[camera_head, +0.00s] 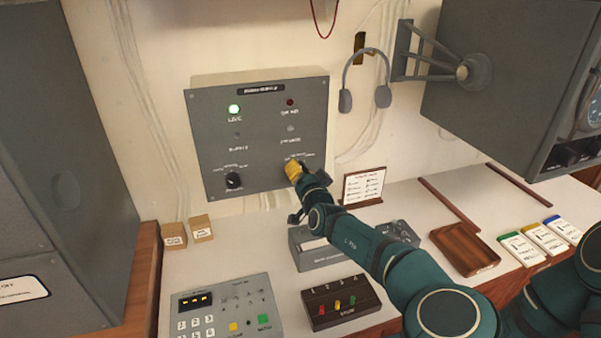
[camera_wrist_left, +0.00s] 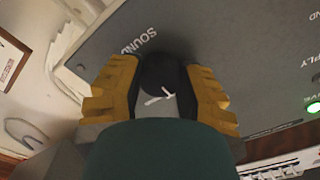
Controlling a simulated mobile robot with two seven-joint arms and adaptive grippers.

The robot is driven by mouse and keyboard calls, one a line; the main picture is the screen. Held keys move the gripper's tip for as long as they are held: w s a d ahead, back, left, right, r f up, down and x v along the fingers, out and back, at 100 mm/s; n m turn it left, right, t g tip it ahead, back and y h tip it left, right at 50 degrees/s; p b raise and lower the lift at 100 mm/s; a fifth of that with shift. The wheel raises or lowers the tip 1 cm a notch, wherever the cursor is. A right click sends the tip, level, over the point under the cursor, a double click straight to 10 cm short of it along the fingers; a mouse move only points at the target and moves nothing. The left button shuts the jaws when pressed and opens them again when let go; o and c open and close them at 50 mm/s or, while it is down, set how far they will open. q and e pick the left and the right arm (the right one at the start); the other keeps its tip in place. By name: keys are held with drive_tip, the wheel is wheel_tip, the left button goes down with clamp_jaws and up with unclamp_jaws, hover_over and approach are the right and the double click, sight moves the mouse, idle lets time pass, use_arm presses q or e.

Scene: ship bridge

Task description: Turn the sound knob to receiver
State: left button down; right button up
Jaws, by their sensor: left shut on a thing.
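A grey wall panel (camera_head: 262,135) carries a lit green lamp (camera_head: 234,108), a dark red lamp (camera_head: 290,102) and a black knob (camera_head: 233,180) at lower left. My left gripper (camera_head: 293,171), with yellow fingers, is at the panel's lower right and hides the knob there. In the left wrist view, my left gripper (camera_wrist_left: 160,82) is shut on the black sound knob (camera_wrist_left: 157,70), one finger on each side. The word SOUND shows beside it. A white mark is visible between the fingers; the knob's setting cannot be read. My right gripper is not in view.
Below the panel, the desk holds a keypad box (camera_head: 226,308), a dark box with coloured switches (camera_head: 341,302), a wooden tray (camera_head: 464,250) and a small card stand (camera_head: 364,186). A headset (camera_head: 383,96) hangs right of the panel. A large grey cabinet (camera_head: 60,150) stands left.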

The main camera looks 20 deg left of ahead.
use_arm(q)
drive_tip(key=c, duration=0.5)
unclamp_jaws()
